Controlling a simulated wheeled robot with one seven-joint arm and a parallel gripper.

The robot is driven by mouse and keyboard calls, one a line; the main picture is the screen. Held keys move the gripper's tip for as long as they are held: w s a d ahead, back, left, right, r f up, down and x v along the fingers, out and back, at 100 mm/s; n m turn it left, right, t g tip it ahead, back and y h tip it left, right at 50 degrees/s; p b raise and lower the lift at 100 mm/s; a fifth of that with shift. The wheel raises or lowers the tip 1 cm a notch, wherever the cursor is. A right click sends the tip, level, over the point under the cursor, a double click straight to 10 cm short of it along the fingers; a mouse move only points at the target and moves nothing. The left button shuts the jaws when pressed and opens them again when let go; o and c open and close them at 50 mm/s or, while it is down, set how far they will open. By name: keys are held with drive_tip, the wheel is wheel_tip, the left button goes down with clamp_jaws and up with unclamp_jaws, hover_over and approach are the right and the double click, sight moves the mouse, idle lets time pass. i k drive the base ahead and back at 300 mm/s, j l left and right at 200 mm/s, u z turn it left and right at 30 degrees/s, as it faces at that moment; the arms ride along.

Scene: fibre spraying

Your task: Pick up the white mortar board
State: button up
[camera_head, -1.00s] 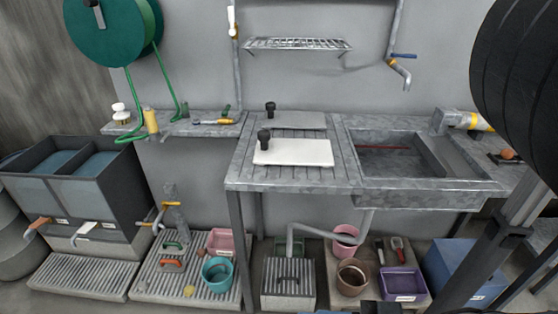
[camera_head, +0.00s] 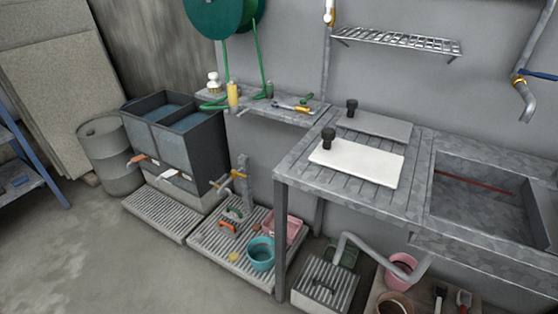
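The white mortar board (camera_head: 355,163) is a flat white rectangle with a black knob handle (camera_head: 328,138) near its left end. It lies flat on the ribbed drainboard of the grey sink counter (camera_head: 405,206), at the counter's front. A similar grey board (camera_head: 376,126) with a black knob lies just behind it, close to the wall. My gripper does not show in this view.
A sink basin (camera_head: 490,205) is right of the board. A wire shelf (camera_head: 400,41) and a tap hang above. Dark twin tubs (camera_head: 178,140) stand left, beside a barrel (camera_head: 110,155). Buckets and grates crowd the floor under the counter; the floor at front left is clear.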

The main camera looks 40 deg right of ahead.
sight(379, 166)
drive_tip(key=k+z, duration=0.15)
drive_tip(key=z, duration=0.2)
drive_tip(key=k+z, duration=0.2)
drive_tip(key=z, duration=0.15)
drive_tip(key=k+l+z, duration=0.1)
drive_tip(key=l+z, duration=0.25)
drive_tip(key=k+l+z, duration=0.1)
drive_tip(key=z, duration=0.25)
drive_tip(key=l+z, duration=0.35)
drive_tip(key=j+z, duration=0.4)
drive_tip(key=j, duration=0.7)
drive_tip(key=i+j+z, duration=0.15)
drive_tip(key=j, duration=0.75)
drive_tip(key=k+j+z, duration=0.2)
drive_tip(key=j, duration=0.65)
drive_tip(key=j+z, duration=0.15)
drive_tip(key=j, duration=0.75)
